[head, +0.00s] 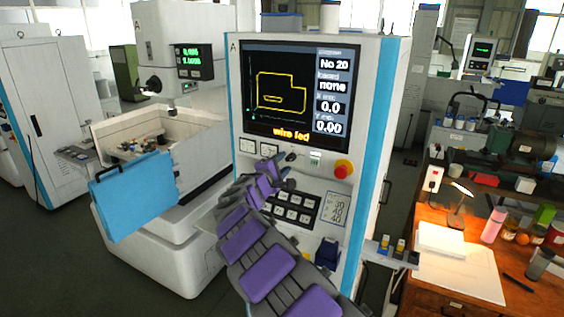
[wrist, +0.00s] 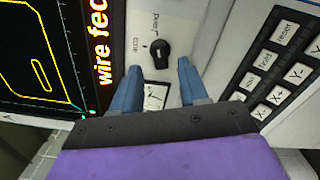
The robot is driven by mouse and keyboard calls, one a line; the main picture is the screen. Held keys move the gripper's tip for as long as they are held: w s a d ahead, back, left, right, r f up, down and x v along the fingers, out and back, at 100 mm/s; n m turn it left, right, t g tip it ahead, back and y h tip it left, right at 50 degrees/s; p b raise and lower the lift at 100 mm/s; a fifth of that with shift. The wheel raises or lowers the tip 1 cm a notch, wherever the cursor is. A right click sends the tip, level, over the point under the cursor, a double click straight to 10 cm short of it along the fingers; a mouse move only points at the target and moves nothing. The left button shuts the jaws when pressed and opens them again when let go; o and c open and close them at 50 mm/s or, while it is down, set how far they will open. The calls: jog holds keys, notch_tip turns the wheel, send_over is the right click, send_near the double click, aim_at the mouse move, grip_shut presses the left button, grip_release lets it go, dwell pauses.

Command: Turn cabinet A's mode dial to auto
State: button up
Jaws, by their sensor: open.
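Cabinet A (head: 389,110) is white with blue side stripes and a letter A at its top left. Its mode dial is a small black knob (wrist: 160,53) with two printed labels beside it in the wrist view, one of which looks like "auto". The picture is too small to tell surely which label the knob points at. My gripper (wrist: 158,66) is open, its two blue fingers on either side of the near side of the dial, with nothing held. Contact cannot be told. In the head view my arm covers part of the panel around the gripper (head: 284,172).
The screen (head: 295,90) reads "wire fed". A red emergency button (head: 343,169) and a black keypad (head: 291,208) are on the same panel. A blue folder-like panel (head: 135,197) hangs at the left machine. A wooden bench (head: 460,285) stands at the right.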

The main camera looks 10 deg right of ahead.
aim_at(290, 160)
jog(key=d, duration=0.1)
jog(key=w+d, duration=0.2)
jog(key=shift+d, duration=0.4)
jog(key=a, duration=0.3)
jog(key=shift+a, duration=0.1)
jog(key=shift+c, duration=1.1)
jog(key=shift+d, duration=1)
jog(key=shift+c, duration=1.4)
jog(key=shift+s+d, duration=0.1)
jog(key=shift+d, duration=0.05)
jog(key=shift+c, duration=1.5)
jog(key=shift+a, duration=0.3)
grip_shut()
